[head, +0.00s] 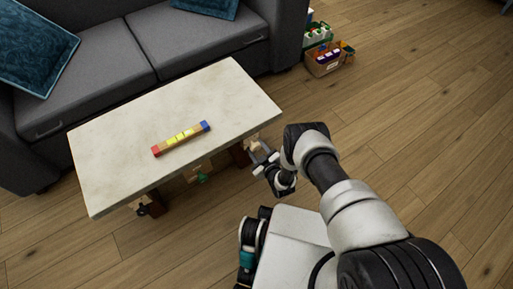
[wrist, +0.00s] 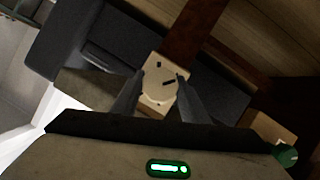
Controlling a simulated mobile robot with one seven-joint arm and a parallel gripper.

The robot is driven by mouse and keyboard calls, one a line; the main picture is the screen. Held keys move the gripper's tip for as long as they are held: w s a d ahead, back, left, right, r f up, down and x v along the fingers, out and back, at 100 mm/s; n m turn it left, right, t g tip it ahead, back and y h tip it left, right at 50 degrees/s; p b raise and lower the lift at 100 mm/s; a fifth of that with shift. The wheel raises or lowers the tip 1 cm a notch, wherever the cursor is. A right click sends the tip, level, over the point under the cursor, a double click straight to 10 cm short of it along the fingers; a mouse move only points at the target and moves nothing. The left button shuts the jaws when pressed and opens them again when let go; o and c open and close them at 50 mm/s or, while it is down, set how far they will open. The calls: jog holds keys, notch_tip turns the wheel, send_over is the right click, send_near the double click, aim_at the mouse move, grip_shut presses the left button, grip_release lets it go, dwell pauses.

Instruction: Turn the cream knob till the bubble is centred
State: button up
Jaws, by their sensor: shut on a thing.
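The cream knob (wrist: 157,94) is a round pale disc with a short dark mark on its face, on a light wooden block in the wrist view. My gripper (wrist: 160,79) has its fingers on either side of the knob and is shut on it. In the head view my gripper (head: 258,151) is at the right end of the table, below the top. A bar with a red end, yellow middle and blue end (head: 181,138) lies on the table (head: 110,145). No bubble can be made out on it.
A green knob (head: 202,178) sits under the table's front edge and also shows in the wrist view (wrist: 286,155). A dark knob (head: 141,210) is near the left leg. A grey sofa (head: 185,40) stands behind; boxes (head: 327,58) are at the back. The floor right is clear.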

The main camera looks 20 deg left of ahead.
jog(key=shift+n, duration=0.4)
jog(key=o, duration=1.1)
jog(key=shift+c, duration=0.2)
